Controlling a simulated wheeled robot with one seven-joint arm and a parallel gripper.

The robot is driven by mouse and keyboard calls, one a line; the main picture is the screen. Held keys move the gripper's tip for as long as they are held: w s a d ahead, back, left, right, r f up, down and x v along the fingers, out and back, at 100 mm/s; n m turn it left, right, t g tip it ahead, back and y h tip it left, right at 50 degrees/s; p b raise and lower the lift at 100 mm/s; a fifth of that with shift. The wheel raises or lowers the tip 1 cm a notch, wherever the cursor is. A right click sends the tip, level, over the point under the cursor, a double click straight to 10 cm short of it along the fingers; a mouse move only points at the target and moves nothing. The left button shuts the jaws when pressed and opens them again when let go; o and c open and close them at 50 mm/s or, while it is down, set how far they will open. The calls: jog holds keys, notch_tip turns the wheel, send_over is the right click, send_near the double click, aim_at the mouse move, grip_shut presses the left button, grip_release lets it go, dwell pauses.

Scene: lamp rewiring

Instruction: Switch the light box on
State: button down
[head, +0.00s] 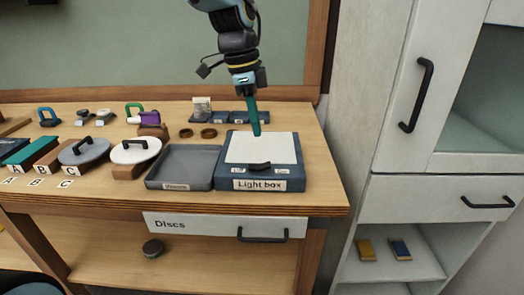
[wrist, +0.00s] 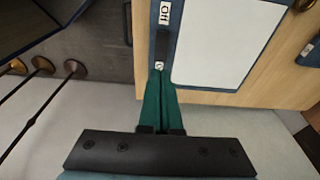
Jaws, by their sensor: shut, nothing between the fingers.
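The light box (head: 289,172) is a blue box with an off-white top panel (head: 262,147), at the right end of the bench. I cannot tell whether the panel is lit. A black switch (head: 259,166) sits on its front strip between two small labels. In the wrist view the switch (wrist: 162,46) lies beside the panel (wrist: 220,40), with a label reading "Off" (wrist: 165,13) at one end and a partly hidden label (wrist: 157,66) at the other. My gripper (head: 257,133) is shut and empty, its teal fingertips over the box. In the wrist view the fingertips (wrist: 160,74) appear close to the partly hidden label; contact is unclear.
A grey tray (head: 184,166) stands just left of the light box. Dark blue containers (head: 223,117) stand behind the box. A white cabinet (head: 400,190) rises to the right.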

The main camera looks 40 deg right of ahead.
aim_at(264, 164)
jog(key=f, duration=0.2)
jog(key=f+p, duration=0.1)
jog(key=f, duration=0.2)
jog(key=s+d+f, duration=0.1)
jog(key=f, duration=0.2)
jog(key=shift+p, duration=0.35)
jog(key=shift+f, duration=0.1)
